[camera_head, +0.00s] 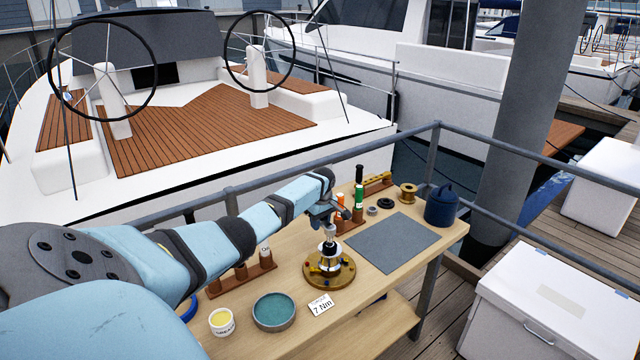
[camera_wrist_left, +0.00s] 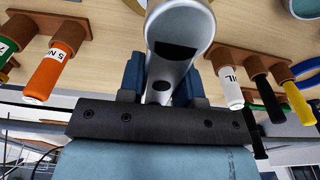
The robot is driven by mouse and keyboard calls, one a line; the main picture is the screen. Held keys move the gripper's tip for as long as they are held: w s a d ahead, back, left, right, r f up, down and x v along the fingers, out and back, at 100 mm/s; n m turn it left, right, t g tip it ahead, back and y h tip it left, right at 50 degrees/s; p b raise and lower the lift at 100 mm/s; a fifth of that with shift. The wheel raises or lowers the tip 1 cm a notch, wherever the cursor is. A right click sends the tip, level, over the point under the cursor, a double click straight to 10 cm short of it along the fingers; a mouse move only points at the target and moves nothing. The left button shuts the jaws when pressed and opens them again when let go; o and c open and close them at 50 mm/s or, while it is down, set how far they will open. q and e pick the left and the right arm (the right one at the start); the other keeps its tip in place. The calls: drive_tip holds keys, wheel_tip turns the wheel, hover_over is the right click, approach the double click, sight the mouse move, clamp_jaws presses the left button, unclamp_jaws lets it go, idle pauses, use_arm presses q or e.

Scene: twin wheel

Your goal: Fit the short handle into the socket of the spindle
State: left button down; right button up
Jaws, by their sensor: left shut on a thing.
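My left gripper (camera_head: 328,217) comes in from the left above the round brass base (camera_head: 343,278) on the bench. It is shut on a pale silver piece, seemingly the short handle (camera_head: 329,231). In the left wrist view this handle (camera_wrist_left: 181,22) is smooth and silver with black patches, held between the blue finger pads. The spindle (camera_head: 329,263) stands upright on the base, directly below the gripper, with a black part near its top. Whether the handle sits in the socket or just above it I cannot tell; the socket is hidden. My right gripper is out of view.
A tool rack (camera_head: 350,226) with orange and green handles stands just behind the spindle. A teal tin (camera_head: 274,312), a yellow pot (camera_head: 222,322) and a 7 Nm card (camera_head: 320,304) lie in front. The grey mat (camera_head: 390,243) at right is bare.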

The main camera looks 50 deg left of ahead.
sight(322, 220)
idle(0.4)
use_arm(q)
drive_tip(key=shift+p, duration=0.3)
idle(0.6)
drive_tip(key=shift+f+b, duration=1.1)
drive_tip(key=shift+f, duration=0.75)
drive_tip(key=c, duration=0.7)
unclamp_jaws()
drive_tip(key=r, duration=0.9)
drive_tip(key=d+r+b, duration=0.1)
drive_tip(key=r, duration=0.4)
drive_tip(key=shift+d, duration=0.1)
